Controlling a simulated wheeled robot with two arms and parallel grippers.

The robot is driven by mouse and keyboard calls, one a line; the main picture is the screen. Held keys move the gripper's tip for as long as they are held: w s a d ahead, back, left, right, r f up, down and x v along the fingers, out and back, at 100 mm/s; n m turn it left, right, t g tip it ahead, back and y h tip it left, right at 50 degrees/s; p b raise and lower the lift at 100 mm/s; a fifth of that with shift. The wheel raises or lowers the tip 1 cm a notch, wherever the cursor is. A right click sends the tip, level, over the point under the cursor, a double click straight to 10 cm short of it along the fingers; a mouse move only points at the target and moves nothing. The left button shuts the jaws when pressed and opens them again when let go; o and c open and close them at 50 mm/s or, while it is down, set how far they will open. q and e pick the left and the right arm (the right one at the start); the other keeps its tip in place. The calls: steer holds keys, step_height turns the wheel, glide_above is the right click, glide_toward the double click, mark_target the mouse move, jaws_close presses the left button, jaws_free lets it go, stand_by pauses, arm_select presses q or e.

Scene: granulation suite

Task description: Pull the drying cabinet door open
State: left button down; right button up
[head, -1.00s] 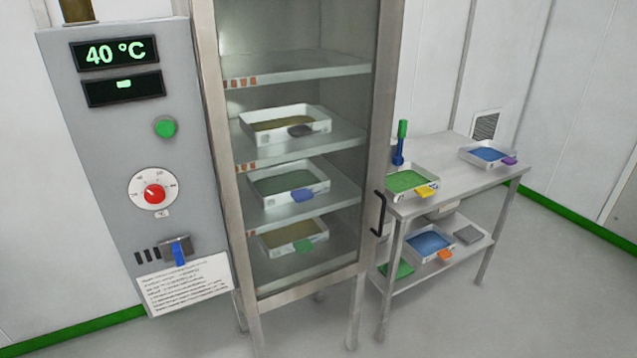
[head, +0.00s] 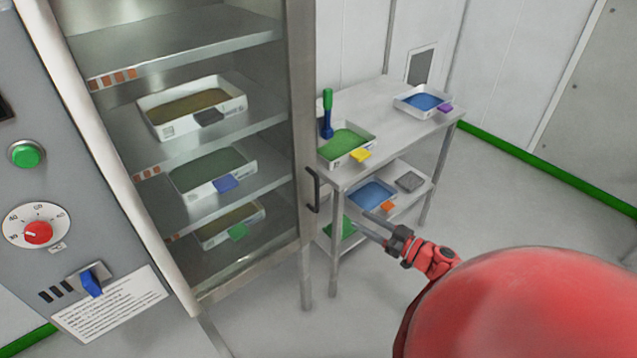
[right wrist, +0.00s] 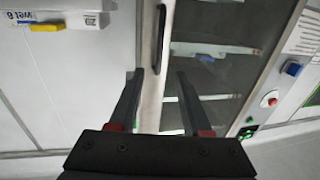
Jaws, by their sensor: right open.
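The drying cabinet door (head: 299,118) is shut, with a metal frame and a glass pane. Several shelves with white trays show behind the glass. Its black bar handle (head: 313,190) is upright on the right side of the frame. My right gripper (head: 371,225) is open and empty, to the right of and below the handle in the head view. In the right wrist view the handle (right wrist: 160,40) stands beyond the gap between my open fingers (right wrist: 158,76), apart from them. My left gripper does not show.
A steel two-level table (head: 378,108) stands right of the cabinet, close to the handle, with trays of green and blue material. A control panel (head: 40,130) with a green button and red dial is at the left. Floor to the right is clear.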

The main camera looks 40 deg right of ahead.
glide_above(317, 209)
steer(key=shift+w+d, duration=0.2)
steer(key=shift+w, duration=0.1)
stand_by(0.4)
jaws_close()
stand_by(1.3)
